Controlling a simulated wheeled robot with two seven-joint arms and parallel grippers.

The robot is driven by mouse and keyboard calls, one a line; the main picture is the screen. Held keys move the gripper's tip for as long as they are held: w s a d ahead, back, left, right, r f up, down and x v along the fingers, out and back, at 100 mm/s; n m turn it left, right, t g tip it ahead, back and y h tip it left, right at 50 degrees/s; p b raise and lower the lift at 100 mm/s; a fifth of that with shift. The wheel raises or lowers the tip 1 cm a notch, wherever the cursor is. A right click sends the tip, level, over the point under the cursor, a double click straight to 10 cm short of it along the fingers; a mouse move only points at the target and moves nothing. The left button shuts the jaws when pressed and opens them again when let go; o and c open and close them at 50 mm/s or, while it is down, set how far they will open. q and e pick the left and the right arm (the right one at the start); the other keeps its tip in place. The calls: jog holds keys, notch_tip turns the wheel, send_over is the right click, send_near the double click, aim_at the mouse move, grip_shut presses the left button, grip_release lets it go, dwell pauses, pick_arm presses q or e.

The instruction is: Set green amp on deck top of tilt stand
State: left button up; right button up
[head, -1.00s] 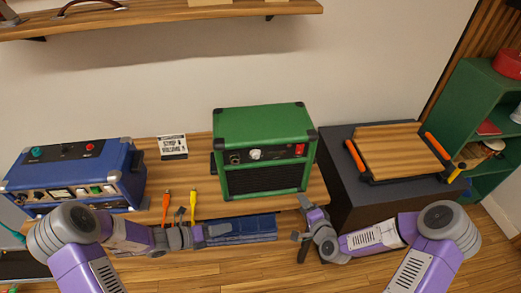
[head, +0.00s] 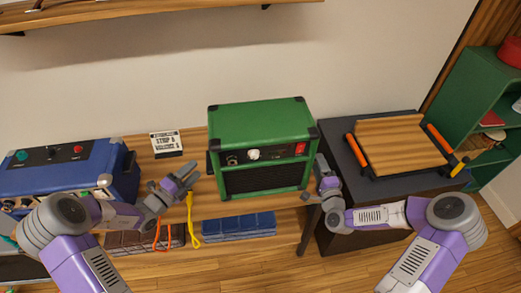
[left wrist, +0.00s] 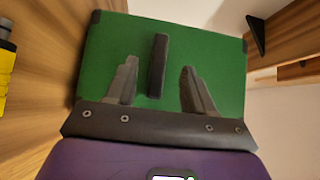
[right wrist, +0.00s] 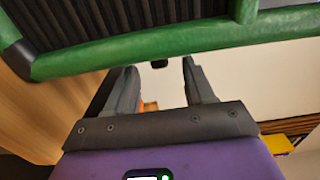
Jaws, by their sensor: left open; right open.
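The green amp (head: 262,130) stands upright on the wooden table, its dark grille and knobs facing me. My left gripper (head: 184,180) is open, left of the amp and apart from it. In the left wrist view the amp's green side (left wrist: 215,62) fills the middle, with a black side handle (left wrist: 158,65) between the open fingers. My right gripper (head: 322,178) is open close beside the amp's right side; contact cannot be told. The right wrist view shows the amp's green edge (right wrist: 150,48) above its fingers. The tilt stand's wooden deck top (head: 400,146) is empty, tilted, between orange bars.
The stand sits on a dark cabinet (head: 345,205) right of the table. A blue amp (head: 60,175) is at left. A green shelf (head: 478,120) is far right.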

jog(key=w, duration=0.6)
jog(key=shift+a, duration=0.25)
pick_arm(q)
jog(key=x, duration=0.6)
grip_shut()
pick_arm(e)
grip_shut()
pick_arm(q)
jog(key=shift+w+r, duration=0.1)
jog(key=shift+r, duration=0.2)
pick_arm(e)
jog(key=shift+w+r, duration=0.1)
jog(key=shift+r, duration=0.2)
